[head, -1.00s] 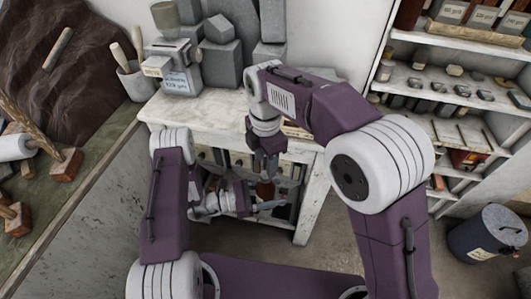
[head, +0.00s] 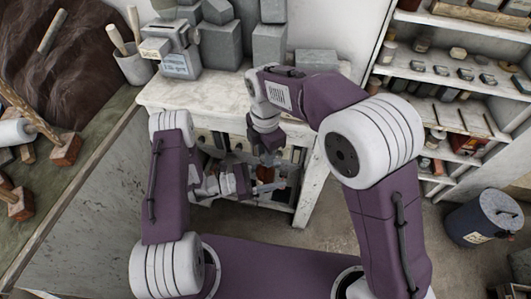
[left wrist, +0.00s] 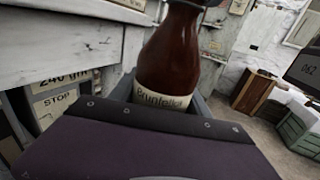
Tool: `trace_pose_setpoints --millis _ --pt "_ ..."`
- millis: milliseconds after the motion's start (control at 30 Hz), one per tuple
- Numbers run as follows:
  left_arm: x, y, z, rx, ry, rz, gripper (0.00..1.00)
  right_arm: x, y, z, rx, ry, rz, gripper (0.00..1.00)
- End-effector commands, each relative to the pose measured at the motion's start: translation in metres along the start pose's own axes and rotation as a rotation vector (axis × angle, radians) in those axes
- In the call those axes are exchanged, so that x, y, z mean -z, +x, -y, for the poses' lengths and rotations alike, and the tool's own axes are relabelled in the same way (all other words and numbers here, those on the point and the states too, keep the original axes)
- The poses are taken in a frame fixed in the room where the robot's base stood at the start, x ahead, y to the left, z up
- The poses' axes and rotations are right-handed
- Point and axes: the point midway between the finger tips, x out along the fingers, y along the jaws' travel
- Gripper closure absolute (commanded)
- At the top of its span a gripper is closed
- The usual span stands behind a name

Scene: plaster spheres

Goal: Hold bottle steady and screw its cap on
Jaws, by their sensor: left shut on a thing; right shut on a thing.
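A brown bottle with a cream label (left wrist: 163,98) stands roughly upright in the left wrist view. A small reddish-brown part of the bottle (head: 265,174) shows in the head view. My left gripper (head: 258,186) is shut around the bottle's body. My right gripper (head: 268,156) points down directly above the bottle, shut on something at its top. A dark shape at the bottle's upper end is cut off by the left wrist view's top edge. The cap itself is hidden or too small to make out, so I cannot tell how it sits.
A white worktable (head: 210,93) stands just beyond my arms, with grey plaster blocks (head: 221,42) and a grey label-bearing device (head: 172,53) on it. Shelves (head: 455,90) stand at the right, with a dark bin (head: 484,218) on the floor. A green bench (head: 60,190) runs along the left.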

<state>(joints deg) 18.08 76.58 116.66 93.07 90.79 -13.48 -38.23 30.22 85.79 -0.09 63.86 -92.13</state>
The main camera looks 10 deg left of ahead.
Motion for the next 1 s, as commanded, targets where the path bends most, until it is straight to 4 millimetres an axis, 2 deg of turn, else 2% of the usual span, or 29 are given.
trace_pose_setpoints --millis 67,167,600,700,800,933,967,1000 --pt "-0.0005 0.0001 0.0003 0.001 0.001 0.001 1.0 0.0 -0.0004 -0.0005 -0.002 0.038 0.0 1.0" --pt "-0.0005 0.0001 0.0003 0.001 0.001 0.001 1.0 0.0 -0.0003 -0.0005 -0.002 0.224 0.0 1.0" --pt "-0.0004 0.0002 0.0006 0.002 0.001 0.001 1.0 0.0001 0.0006 -0.0008 -0.002 1.68 -0.002 1.0" --pt "-0.0004 0.0002 0.0007 0.002 0.001 0.001 1.0 0.0001 0.0007 -0.0009 -0.002 1.95 -0.003 1.0" --pt "-0.0004 0.0002 0.0008 0.003 0.001 0.001 1.0 0.0001 0.0008 -0.001 -0.002 2.138 -0.004 1.0" --pt "-0.0004 0.0002 0.0009 0.003 0.001 0.001 1.0 0.0001 0.0007 -0.0011 -0.002 2.124 -0.004 1.0" --pt "-0.0004 0.0002 0.0009 0.003 0.001 0.001 1.0 0.0001 0.0007 -0.0011 -0.002 2.124 -0.004 0.71" --pt "-0.0004 0.0002 0.0009 0.003 0.001 0.001 1.0 0.0001 0.0007 -0.0011 -0.002 2.124 -0.004 0.59"
